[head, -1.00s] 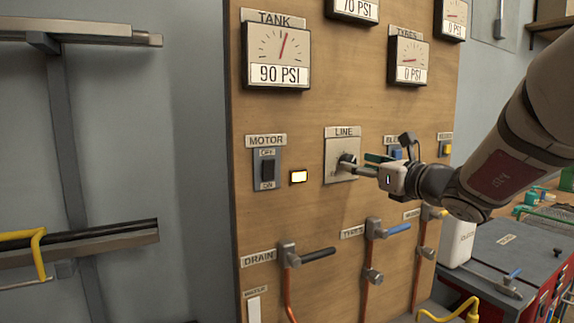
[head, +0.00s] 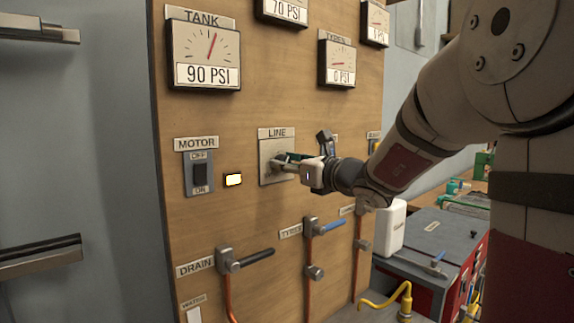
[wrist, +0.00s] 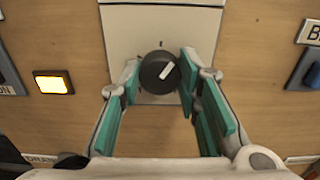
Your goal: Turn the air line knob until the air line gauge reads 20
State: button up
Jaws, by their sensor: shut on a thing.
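The LINE knob (wrist: 159,73) is round and black with a white pointer mark tilted to the upper right. It sits on a pale plate (head: 266,172) under the LINE label on the wooden panel. My gripper (wrist: 160,82), with green finger pads, is shut on the knob, one finger at each side. In the head view, my gripper (head: 285,162) largely hides the knob. A gauge (head: 283,10) at the top edge reads 70 PSI; its dial and label are cut off, so I cannot tell which line it serves.
The TANK gauge (head: 204,55) reads 90 PSI and the TYRES gauge (head: 339,63) reads 0 PSI. The MOTOR switch (head: 199,174) and a lit yellow lamp (head: 233,180) are left of the knob. Valve levers, including DRAIN (head: 248,260), sit below. A red-grey cabinet (head: 430,245) stands right.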

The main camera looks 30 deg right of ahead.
jog(key=n+b, duration=2.2)
jog(key=b, duration=0.6)
jog(key=shift+b, duration=0.35)
jog(key=shift+n, duration=0.3)
jog(key=o, duration=1.1)
jog(key=shift+o, duration=0.2)
